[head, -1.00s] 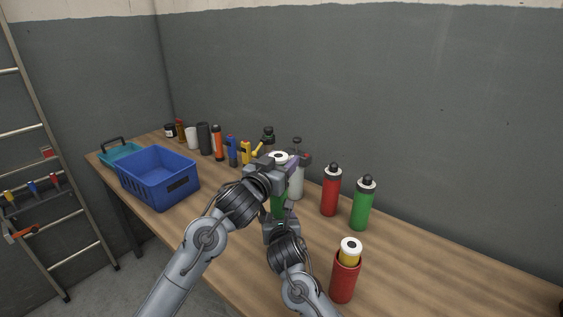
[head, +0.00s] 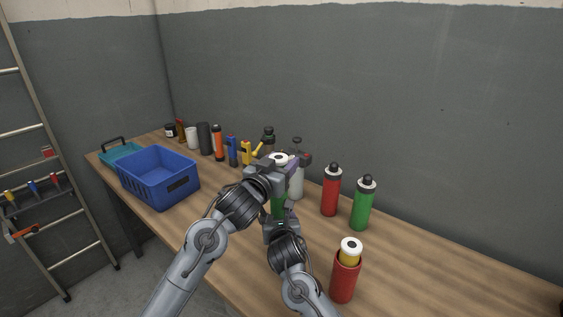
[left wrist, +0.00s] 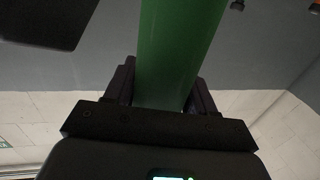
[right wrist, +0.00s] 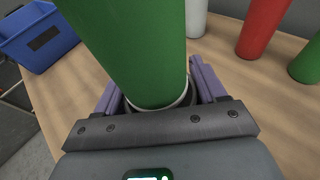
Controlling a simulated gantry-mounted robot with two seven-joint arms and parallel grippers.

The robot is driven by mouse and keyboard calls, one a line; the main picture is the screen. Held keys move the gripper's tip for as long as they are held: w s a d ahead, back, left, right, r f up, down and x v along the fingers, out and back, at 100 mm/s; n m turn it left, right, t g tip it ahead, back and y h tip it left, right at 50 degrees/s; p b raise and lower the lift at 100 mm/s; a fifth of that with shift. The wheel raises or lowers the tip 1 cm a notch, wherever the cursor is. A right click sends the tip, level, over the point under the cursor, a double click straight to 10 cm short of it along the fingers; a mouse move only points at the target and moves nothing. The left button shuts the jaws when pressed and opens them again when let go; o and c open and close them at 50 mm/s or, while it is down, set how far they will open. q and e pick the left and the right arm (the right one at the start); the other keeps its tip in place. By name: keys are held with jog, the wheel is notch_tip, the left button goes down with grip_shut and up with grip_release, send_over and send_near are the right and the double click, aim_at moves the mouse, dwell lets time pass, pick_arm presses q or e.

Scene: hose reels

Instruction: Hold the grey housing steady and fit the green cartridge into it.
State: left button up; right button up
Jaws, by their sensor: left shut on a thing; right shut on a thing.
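The green cartridge (head: 279,205) stands roughly upright near the middle of the head view, with a white cap (head: 279,159) on top. My left gripper (head: 280,168) is shut on its upper part; the green body fills the space between the fingers in the left wrist view (left wrist: 172,60). My right gripper (head: 279,226) is lower, directly beneath, shut on the grey housing, whose pale rim (right wrist: 165,105) shows around the cartridge's lower end in the right wrist view. The rest of the housing is mostly hidden, and I cannot tell how deep the cartridge sits.
A red bottle (head: 331,192), a green bottle (head: 362,205) and a red holder with a yellow cartridge (head: 344,276) stand to the right. A blue crate (head: 158,184) is at the left. Several bottles line the back. The right end of the bench is clear.

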pick_arm(q)
jog(key=shift+f, duration=1.5)
jog(key=shift+r, duration=0.1)
jog(key=shift+r, duration=1.2)
jog(key=shift+f, duration=1.25)
dwell(0.8)
jog(key=o, duration=1.5)
jog(key=shift+f, duration=0.1)
jog(key=shift+f, duration=0.1)
